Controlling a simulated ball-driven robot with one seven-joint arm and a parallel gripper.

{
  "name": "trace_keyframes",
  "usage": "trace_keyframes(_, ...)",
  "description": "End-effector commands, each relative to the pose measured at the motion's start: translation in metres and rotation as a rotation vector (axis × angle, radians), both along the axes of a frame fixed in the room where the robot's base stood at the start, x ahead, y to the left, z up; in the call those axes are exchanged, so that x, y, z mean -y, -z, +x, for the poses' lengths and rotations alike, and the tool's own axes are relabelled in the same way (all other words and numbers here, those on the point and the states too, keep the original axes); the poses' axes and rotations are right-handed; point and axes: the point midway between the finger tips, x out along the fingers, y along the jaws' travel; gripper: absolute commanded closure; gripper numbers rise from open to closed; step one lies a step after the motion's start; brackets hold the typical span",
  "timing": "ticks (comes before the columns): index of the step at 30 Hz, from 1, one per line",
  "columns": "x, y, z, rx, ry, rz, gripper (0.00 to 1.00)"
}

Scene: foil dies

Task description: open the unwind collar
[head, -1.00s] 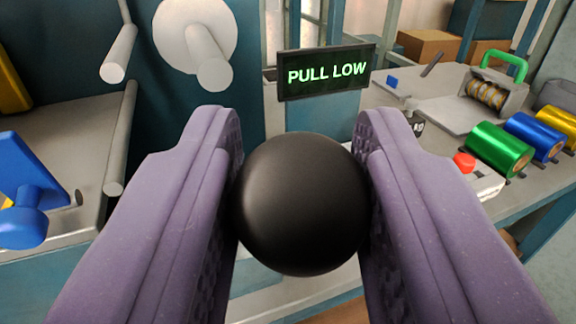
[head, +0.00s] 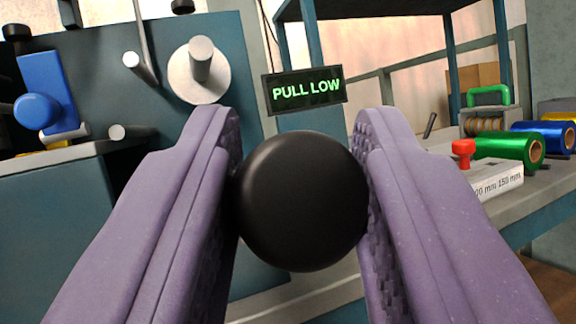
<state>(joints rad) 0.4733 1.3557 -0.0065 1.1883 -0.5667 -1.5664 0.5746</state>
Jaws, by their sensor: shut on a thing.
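My gripper (head: 302,200) fills the front of the head view, its two purple fingers shut on a round black knob (head: 300,200). The knob touches both fingers, and it hides whatever is directly behind it. Beyond the left finger, a pale grey round flange with a stub shaft (head: 199,75) stands out from the dark teal machine panel. I cannot tell from this view whether this is the unwind collar or whether the collar is open. A dark sign (head: 304,89) to its right reads "PULL LOW" in green letters.
A blue lever with a round knob (head: 38,108) is on the machine at left. Grey rollers (head: 139,67) stick out of the panel. On the bench at right are green (head: 505,148) and blue foil rolls (head: 540,135), a red knob (head: 463,150) and a green handle (head: 489,94).

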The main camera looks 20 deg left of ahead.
Motion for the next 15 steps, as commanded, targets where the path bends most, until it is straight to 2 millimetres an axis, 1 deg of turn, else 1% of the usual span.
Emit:
trace_keyframes(1,0.0053,0.0004,-0.0011,0.003,0.01,0.002,1.0)
trace_keyframes(13,0.0054,0.001,-0.0011,0.005,0.01,0.004,1.0)
trace_keyframes(14,0.0055,0.0011,-0.001,0.005,0.01,0.004,0.57)
trace_keyframes(15,0.0053,0.0011,-0.0011,0.005,0.01,0.004,0.47)
